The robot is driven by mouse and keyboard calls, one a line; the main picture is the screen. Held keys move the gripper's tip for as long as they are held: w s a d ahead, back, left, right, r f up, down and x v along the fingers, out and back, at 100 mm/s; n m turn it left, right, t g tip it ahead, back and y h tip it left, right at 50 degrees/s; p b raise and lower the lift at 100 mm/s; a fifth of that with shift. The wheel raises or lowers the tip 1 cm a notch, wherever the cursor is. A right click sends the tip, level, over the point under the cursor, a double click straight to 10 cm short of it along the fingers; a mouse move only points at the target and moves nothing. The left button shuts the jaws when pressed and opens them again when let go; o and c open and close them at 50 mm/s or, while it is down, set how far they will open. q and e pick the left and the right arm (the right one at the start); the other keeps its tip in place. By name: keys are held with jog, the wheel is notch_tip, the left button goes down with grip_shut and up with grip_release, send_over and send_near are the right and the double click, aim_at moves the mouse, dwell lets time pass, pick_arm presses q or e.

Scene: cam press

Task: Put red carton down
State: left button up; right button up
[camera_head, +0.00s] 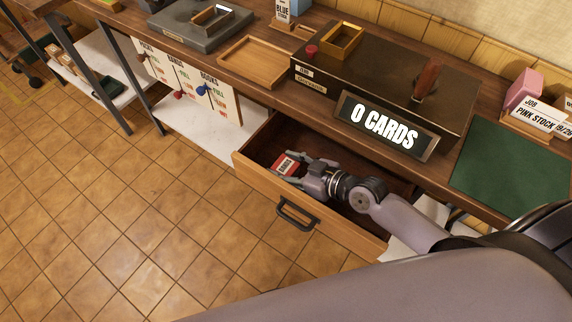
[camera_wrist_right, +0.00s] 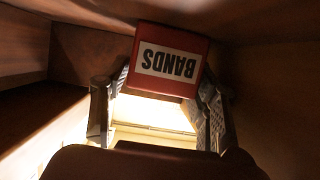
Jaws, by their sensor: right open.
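The red carton (camera_head: 284,166), with a white label, lies inside the open drawer (camera_head: 265,180) near its left end. In the right wrist view the carton (camera_wrist_right: 172,38) shows the word BANDS upside down. My right gripper (camera_head: 297,174) reaches down into the drawer at the carton. It is open, with one finger on each side of the carton's near end in the right wrist view (camera_wrist_right: 166,92). I cannot tell whether either finger touches it. The drawer floor under the carton is mostly hidden. My left gripper is not in view.
The drawer front with its black handle (camera_head: 297,214) juts out below the bench. On the bench stand a dark press with a "0 CARDS" sign (camera_head: 388,125), a wooden tray (camera_head: 250,62), a green mat (camera_head: 515,165) and a pink stock box (camera_head: 524,90).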

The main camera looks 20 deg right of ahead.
jog(key=shift+r, duration=0.25)
jog(key=v, duration=1)
jog(key=shift+s+d+f, duration=0.1)
jog(key=shift+s+d, duration=0.1)
jog(key=shift+s, duration=0.05)
jog(key=shift+s+d+r, duration=0.4)
jog(key=shift+s, duration=0.1)
jog(key=shift+r, duration=0.1)
